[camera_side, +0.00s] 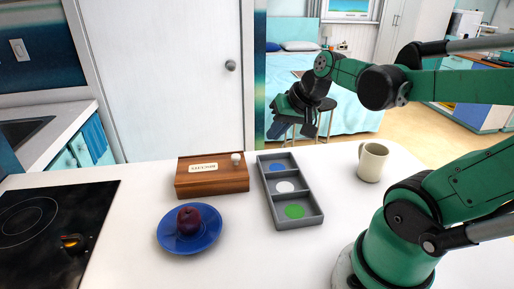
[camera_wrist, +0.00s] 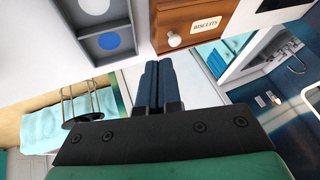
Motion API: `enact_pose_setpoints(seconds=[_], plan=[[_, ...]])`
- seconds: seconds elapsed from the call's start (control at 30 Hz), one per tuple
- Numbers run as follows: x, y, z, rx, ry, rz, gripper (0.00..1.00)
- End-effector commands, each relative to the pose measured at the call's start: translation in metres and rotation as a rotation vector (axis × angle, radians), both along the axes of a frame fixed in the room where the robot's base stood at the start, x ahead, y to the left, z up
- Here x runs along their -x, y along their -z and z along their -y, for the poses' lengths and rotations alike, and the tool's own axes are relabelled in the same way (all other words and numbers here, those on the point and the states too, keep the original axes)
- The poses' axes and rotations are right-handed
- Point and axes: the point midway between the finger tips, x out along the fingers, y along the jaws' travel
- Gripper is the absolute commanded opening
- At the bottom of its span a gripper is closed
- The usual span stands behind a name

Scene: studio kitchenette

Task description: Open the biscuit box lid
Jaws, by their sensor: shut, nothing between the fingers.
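The biscuit box (camera_side: 212,178) is a brown wooden box with a "BISCUITS" label and a small pale knob (camera_side: 236,158) on the right of its lid. The lid looks shut. In the wrist view the box (camera_wrist: 190,17) is at the top, with its knob (camera_wrist: 174,39) just beyond my fingertips in the picture. My gripper (camera_side: 277,130) hangs in the air above and behind the counter, to the right of the box and apart from it. In the wrist view its blue fingers (camera_wrist: 157,66) are together with nothing between them.
A grey tray (camera_side: 274,205) with blue, white and green discs lies right of the box. A blue plate (camera_side: 177,247) with a dark plum-like fruit (camera_side: 188,220) sits in front. A cream mug (camera_side: 372,162) stands at right, a black hob (camera_side: 52,225) at left.

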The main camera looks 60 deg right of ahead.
Motion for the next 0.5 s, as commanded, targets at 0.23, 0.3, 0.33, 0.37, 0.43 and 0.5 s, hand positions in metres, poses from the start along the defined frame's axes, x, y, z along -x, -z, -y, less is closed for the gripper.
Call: enact_pose_setpoints(seconds=[0.23,0.3,0.33,0.37,0.43,0.5], plan=[[0.006,-0.004,0.035,-0.107,0.172,0.021,0.0],[0.004,-0.001,0.035,-0.11,0.174,0.021,0.0],[0.002,0.001,0.035,-0.109,0.173,0.021,0.0],[0.001,0.003,0.035,-0.109,0.172,0.021,0.0],[-0.003,0.009,0.035,-0.108,0.17,0.021,0.0],[-0.008,0.017,0.035,-0.107,0.17,0.021,0.0]])
